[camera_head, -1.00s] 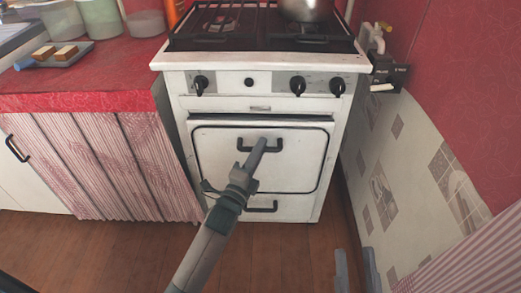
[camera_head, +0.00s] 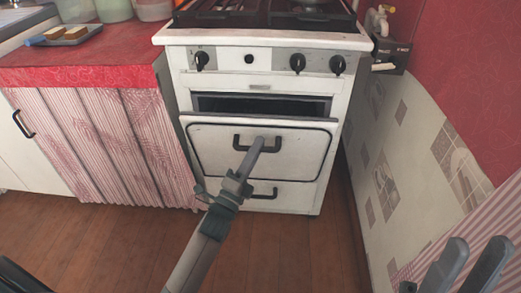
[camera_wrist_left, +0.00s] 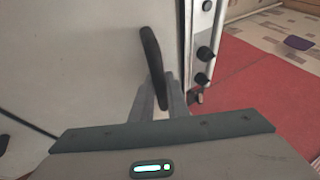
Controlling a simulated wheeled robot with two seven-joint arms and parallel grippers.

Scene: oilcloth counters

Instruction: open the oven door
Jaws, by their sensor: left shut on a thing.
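The white oven door (camera_head: 215,150) is tilted partly open at its top, and a dark gap (camera_head: 262,105) shows above it. Its black handle (camera_head: 272,142) is on the door's upper middle. My left gripper (camera_head: 256,146) is at the handle, shut on it. The left wrist view shows the fingers (camera_wrist_left: 162,95) around the dark handle (camera_wrist_left: 151,55), with the white door (camera_wrist_left: 80,60) behind. My right gripper (camera_head: 467,262) is at the lower right, its two fingers apart and empty, far from the oven.
The stove (camera_head: 355,40) has knobs and burners above the door. A red counter (camera_head: 90,62) with a pleated curtain (camera_head: 100,140) stands left. A tiled wall (camera_head: 405,150) is close on the right. The wooden floor (camera_head: 290,250) before the oven is clear.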

